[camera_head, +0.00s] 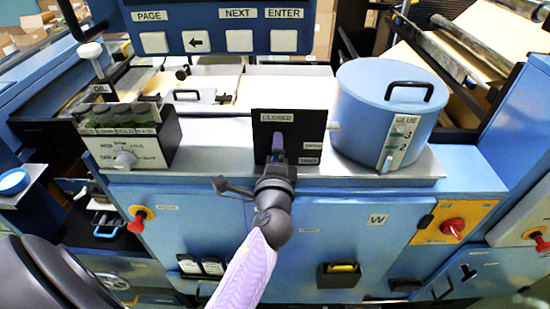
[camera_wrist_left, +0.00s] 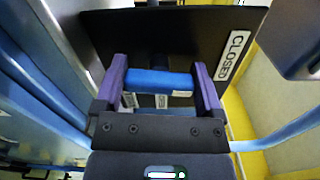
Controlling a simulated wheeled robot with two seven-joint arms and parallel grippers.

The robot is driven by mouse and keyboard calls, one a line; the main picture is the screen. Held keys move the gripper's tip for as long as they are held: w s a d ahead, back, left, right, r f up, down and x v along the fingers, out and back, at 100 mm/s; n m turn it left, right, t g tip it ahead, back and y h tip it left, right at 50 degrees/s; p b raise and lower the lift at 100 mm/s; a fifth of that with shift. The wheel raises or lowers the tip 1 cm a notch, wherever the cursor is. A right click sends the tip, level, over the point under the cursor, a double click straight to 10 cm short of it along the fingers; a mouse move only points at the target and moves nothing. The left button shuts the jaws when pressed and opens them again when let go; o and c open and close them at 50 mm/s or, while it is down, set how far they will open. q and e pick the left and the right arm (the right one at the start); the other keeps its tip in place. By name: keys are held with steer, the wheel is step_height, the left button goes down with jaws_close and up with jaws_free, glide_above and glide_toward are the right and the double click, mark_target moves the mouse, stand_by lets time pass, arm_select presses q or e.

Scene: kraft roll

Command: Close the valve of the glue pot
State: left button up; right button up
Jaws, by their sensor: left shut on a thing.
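The light blue glue pot (camera_head: 365,105), with a black lid handle and a GLUE label, stands on the grey ledge. Beside it on the left is a black valve plate (camera_head: 310,125) with a CLOSED label at its top and smaller labels at its lower right. My left gripper (camera_head: 278,143) is in front of this plate. In the left wrist view the purple fingers (camera_wrist_left: 160,76) are shut on the blue valve handle (camera_wrist_left: 158,82), one on each side. In the head view the gripper hides most of the handle, so its exact angle is unclear. My right gripper is not in view.
A control box (camera_head: 125,140) with a knob stands on the ledge at left. A blue panel with PAGE, NEXT and ENTER buttons (camera_head: 284,40) hangs above. A red knob (camera_head: 452,229) is on the cabinet at right. The ledge between control box and plate is clear.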

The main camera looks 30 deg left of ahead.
arm_select(q)
steer(key=shift+f+n+b, duration=0.15)
steer(key=shift+n+b, duration=0.2)
steer(key=shift+n, duration=0.55)
steer(key=o, duration=1)
steer(key=shift+c, duration=0.2)
